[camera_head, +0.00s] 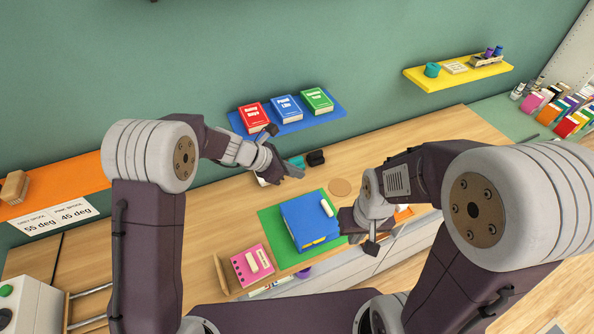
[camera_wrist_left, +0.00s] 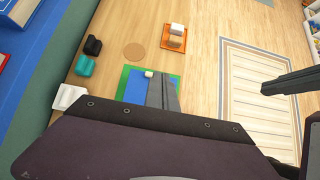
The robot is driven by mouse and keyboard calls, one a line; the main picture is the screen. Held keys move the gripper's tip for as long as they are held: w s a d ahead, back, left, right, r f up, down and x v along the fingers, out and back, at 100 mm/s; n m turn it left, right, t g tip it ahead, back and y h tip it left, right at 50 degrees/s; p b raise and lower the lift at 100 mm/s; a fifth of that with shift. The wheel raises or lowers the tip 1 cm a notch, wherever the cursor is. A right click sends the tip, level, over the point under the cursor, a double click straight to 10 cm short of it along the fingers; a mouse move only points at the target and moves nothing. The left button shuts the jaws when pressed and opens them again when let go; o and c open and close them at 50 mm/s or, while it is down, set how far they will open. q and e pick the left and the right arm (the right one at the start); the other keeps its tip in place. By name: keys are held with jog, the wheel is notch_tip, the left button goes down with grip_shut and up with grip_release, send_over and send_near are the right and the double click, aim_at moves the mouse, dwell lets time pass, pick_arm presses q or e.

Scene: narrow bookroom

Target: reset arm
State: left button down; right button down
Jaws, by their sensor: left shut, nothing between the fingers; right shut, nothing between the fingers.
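My left gripper (camera_head: 280,163) is shut and empty, above the wooden desk (camera_head: 412,136) just in front of the blue wall shelf. My right gripper (camera_head: 364,232) is shut and empty, beside the right edge of a blue book (camera_head: 305,222). I cannot tell whether it touches the book. The book lies on a green mat (camera_head: 271,223) with a small white block on it. In the left wrist view the mat and book lie beyond my left gripper, which hides part of them.
The blue shelf (camera_head: 292,127) holds red, blue and green books. A yellow shelf (camera_head: 436,82) is at upper right. A pink notebook (camera_head: 243,268) lies left of the mat. Teal and black blocks (camera_wrist_left: 92,46) and a round brown disc (camera_wrist_left: 134,51) are on the desk. The desk's right part is clear.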

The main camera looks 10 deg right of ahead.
pick_arm(q)
jog(key=shift+w+d+r, duration=0.2)
jog(key=shift+d+r, duration=0.05)
jog(key=shift+r, duration=0.15)
jog(key=shift+s+d, duration=0.1)
jog(key=shift+d, duration=0.05)
